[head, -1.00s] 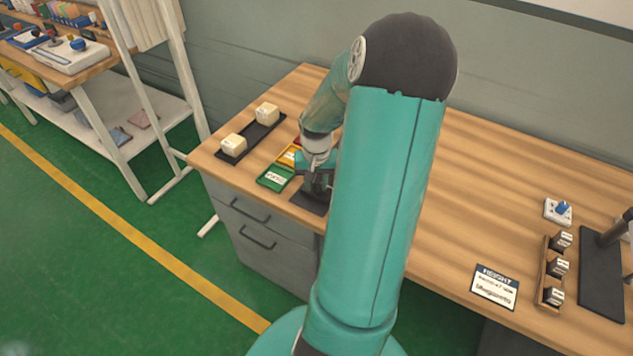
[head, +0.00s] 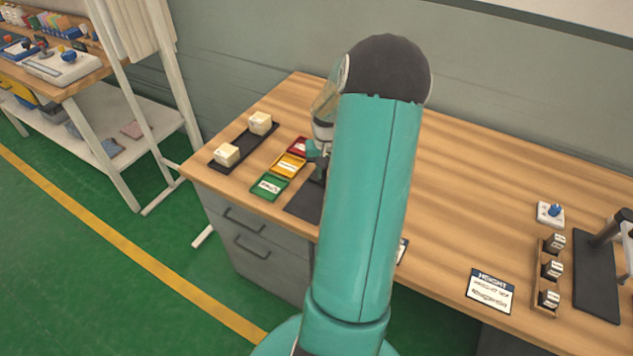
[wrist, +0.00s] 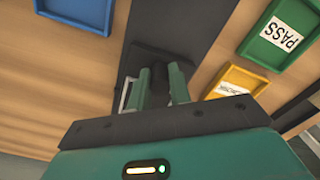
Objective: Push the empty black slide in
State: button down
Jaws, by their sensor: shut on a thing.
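A flat black slide (head: 302,204) lies on the bench beside the coloured trays in the head view, its visible part bare. My arm covers its right side. In the wrist view a dark flat strip (wrist: 172,22) runs from the top edge down to my gripper (wrist: 157,80). My gripper's two green fingers are closed on a small dark upright part between them. I cannot tell whether this part belongs to the slide. In the head view my gripper (head: 318,165) is largely hidden behind my arm, at the slide's far end.
A green tray (head: 269,187), a yellow tray (head: 289,166) and a red tray (head: 300,147) stand left of the slide. A black strip (head: 243,146) with two pale blocks is farther left. A blue tray (wrist: 100,6) shows in the wrist view. The bench's middle right is clear.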

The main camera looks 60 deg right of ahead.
jog(key=shift+w+d, duration=0.1)
jog(key=shift+d, duration=0.2)
jog(key=c, duration=1.6)
grip_release()
jog(key=shift+o, duration=0.2)
notch_tip(320, 180, up, 14)
